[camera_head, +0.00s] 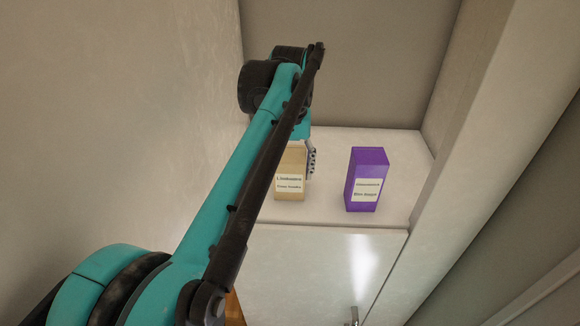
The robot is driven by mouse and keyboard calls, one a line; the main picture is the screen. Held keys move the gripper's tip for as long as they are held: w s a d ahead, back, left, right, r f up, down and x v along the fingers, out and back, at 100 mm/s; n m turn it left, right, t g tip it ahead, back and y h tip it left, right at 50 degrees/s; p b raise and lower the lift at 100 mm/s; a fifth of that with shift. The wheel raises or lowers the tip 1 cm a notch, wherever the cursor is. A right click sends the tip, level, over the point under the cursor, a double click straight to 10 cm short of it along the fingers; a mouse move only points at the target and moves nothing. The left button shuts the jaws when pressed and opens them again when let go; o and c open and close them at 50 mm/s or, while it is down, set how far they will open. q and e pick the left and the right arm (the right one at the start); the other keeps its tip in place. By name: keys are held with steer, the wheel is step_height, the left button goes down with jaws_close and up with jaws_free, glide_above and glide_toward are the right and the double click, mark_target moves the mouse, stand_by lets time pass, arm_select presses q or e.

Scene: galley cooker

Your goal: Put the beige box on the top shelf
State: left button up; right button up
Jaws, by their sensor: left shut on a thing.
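The beige box (290,187) is upright at the top shelf (394,210), left of a purple box, with a label on its front. My left arm comes up from the lower left and crosses in front of it, hiding its left part. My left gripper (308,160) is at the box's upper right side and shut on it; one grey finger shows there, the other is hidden. I cannot tell whether the box's base touches the shelf. My right gripper is not in view.
The purple box (366,180) stands upright on the shelf, with a gap between it and the beige box. Walls close the shelf at left, back and right. A pale cabinet door (310,265) is below. Bare shelf shows behind the boxes.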

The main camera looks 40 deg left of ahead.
arm_select(q)
steer(key=shift+s+f, duration=0.1)
steer(key=o, duration=1.3)
steer(key=shift+d, duration=0.1)
steer(key=shift+r, duration=0.65)
step_height(320, 180, up, 11)
steer(key=shift+r+b, duration=0.1)
steer(key=shift+b, duration=0.85)
